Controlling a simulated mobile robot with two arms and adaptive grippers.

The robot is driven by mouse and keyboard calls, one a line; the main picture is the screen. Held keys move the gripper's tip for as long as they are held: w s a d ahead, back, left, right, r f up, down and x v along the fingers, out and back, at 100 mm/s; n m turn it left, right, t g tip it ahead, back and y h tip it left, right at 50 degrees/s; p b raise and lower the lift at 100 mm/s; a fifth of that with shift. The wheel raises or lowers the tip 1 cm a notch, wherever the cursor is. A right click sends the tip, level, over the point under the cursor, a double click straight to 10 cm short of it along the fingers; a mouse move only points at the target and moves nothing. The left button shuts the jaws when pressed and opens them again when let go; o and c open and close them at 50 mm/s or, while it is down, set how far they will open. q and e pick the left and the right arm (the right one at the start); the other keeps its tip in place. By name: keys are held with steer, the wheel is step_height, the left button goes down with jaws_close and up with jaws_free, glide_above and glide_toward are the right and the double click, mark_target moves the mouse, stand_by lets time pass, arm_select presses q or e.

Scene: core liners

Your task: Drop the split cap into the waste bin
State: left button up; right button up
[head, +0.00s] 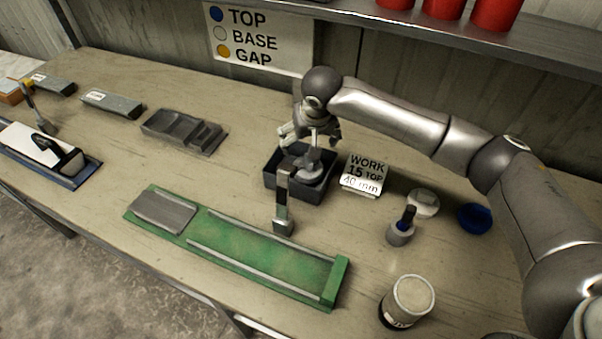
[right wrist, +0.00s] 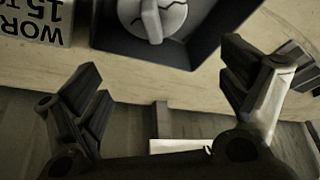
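The split cap (head: 312,172) is a round grey piece with a raised bar across it. It lies inside the dark waste bin (head: 318,194) at the middle of the bench. In the right wrist view the cap (right wrist: 172,17) shows dark crack lines, with the bin's dark walls (right wrist: 200,52) around it. My right gripper (head: 310,134) is above the far side of the bin. Its fingers (right wrist: 163,72) are spread wide, with nothing between them, and it is apart from the cap. My left gripper is not in view.
A work sign (head: 364,175) stands right of the bin. A brush-like tool (head: 283,205) stands upright in front, by a green tray (head: 240,262). A white cup (head: 408,298), a white cap (head: 423,202) and a blue cap (head: 474,217) are at the right. A shelf overhangs the back.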

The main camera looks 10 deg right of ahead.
steer(key=v, duration=1.2)
stand_by(0.5)
